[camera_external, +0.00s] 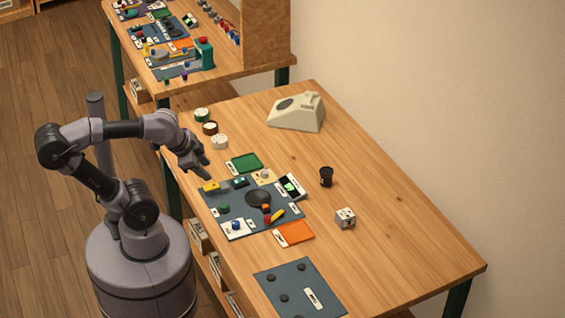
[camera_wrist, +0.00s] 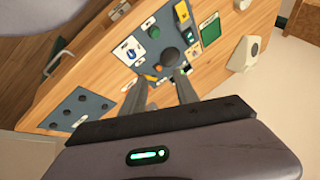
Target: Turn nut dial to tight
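The dark grey work board (camera_external: 235,204) lies on the table and also shows in the wrist view (camera_wrist: 148,40). It carries several small parts. A white plate with a blue knob (camera_external: 236,225) is at its front corner and shows in the wrist view (camera_wrist: 130,52). A large round black dial (camera_external: 258,198) is in the middle, also in the wrist view (camera_wrist: 169,57). I cannot tell which part is the nut dial, and its labels are too small to read. My gripper (camera_external: 207,176) is above the board's far left corner. In the wrist view my gripper (camera_wrist: 161,76) has its fingers apart with nothing held.
An orange card (camera_external: 294,233), a white cube (camera_external: 345,218), a black cup (camera_external: 326,177) and a green tray (camera_external: 246,162) surround the board. A beige phone (camera_external: 297,112) stands farther back. A second dark board (camera_external: 299,287) lies in front. The table's right side is clear.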

